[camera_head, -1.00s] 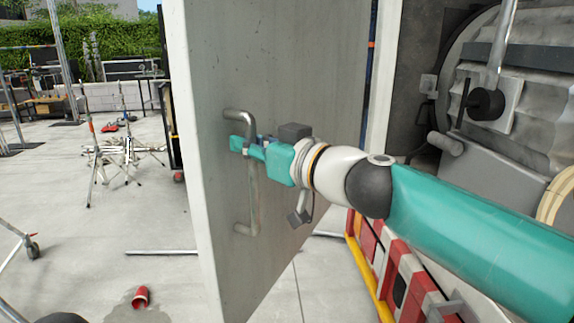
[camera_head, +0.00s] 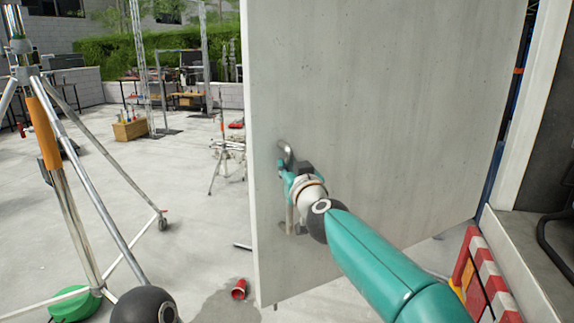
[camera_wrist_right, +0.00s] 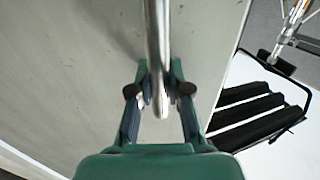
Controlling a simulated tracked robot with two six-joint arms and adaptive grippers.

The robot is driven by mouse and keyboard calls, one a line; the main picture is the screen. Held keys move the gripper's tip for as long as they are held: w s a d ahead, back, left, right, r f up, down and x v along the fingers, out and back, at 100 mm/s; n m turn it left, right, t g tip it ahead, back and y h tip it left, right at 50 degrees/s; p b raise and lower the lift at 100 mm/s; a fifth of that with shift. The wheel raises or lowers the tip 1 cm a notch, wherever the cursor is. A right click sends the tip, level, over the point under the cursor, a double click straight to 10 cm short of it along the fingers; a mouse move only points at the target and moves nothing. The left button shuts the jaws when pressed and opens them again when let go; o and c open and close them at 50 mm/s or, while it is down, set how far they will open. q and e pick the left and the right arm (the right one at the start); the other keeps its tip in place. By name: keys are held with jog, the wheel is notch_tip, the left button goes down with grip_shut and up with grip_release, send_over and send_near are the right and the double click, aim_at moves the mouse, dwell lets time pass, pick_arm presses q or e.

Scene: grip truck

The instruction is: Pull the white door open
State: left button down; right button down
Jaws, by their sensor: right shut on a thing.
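The white door (camera_head: 390,110) stands open, a tall pale panel filling the middle of the head view. Its metal bar handle (camera_head: 286,152) is near its left edge. My right gripper (camera_head: 286,182) is at the handle, with part of the bar hidden behind it. In the right wrist view, the handle (camera_wrist_right: 158,45) runs down between the two green fingers of my right gripper (camera_wrist_right: 158,95), which is shut on it. The door surface (camera_wrist_right: 80,60) lies behind the fingers. My left gripper is not in view.
A metal stand with an orange sleeve (camera_head: 48,130) is at left, its wheeled legs spread on the concrete. A red cup (camera_head: 239,289) lies near the door's lower edge. A red-and-white barrier (camera_head: 482,275) is at lower right. Open floor lies left of the door.

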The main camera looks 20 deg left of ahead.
jog(key=c, duration=1.1)
grip_release()
jog(key=shift+s, duration=0.1)
jog(key=v, duration=1.1)
jog(key=shift+s+d, duration=0.25)
jog(key=shift+s, duration=0.1)
jog(key=shift+f, duration=0.15)
jog(key=shift+c, duration=0.3)
